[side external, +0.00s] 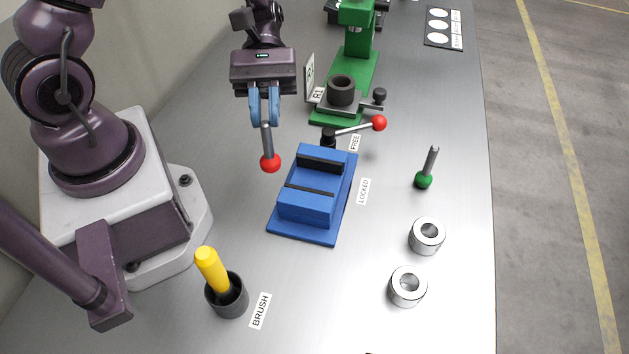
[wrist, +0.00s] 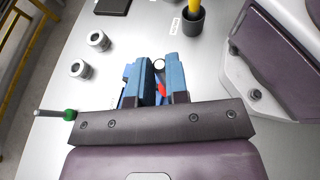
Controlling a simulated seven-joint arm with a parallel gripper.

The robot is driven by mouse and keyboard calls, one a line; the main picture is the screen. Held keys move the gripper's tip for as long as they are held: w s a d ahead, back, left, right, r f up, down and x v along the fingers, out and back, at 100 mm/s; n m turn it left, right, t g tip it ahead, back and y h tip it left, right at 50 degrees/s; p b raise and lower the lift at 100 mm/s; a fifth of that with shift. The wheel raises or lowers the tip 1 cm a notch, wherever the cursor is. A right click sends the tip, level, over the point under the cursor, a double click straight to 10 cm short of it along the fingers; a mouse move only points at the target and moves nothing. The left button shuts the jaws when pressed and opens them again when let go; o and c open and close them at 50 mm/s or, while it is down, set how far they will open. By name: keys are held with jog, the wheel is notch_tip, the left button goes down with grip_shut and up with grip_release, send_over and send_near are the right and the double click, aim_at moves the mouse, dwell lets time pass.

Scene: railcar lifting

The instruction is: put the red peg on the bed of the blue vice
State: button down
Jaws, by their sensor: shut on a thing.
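My gripper (side external: 264,118) is shut on the red peg, gripping its grey shaft. The peg hangs upright with its red ball (side external: 270,163) at the bottom, to the left of the blue vice. In the wrist view the peg's pale shaft end (wrist: 159,65) and some red show between the fingers (wrist: 162,82). The blue vice (side external: 308,208) stands on the bench with black-faced jaws. Its lever, with a red knob (side external: 379,123), points right near the FREE label. In the wrist view my fingers hide most of the vice.
A green press (side external: 356,60) stands behind the vice. A green-balled peg (side external: 425,179) and two metal rings (side external: 427,236) (side external: 408,287) are to the right. A yellow-handled brush (side external: 210,270) stands in a dark cup (side external: 227,300) at front left. Bench between vice and rings is clear.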

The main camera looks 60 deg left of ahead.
jog(key=w+d+r+n+t+h, duration=0.1)
jog(key=w+d+r+n+t, duration=0.2)
jog(key=w+n+t, duration=0.25)
notch_tip(320, 180, down, 8)
jog(key=shift+w+a, duration=0.15)
jog(key=shift+f+h, duration=0.15)
jog(key=shift+h, duration=0.15)
jog(key=c, duration=1.1)
grip_release()
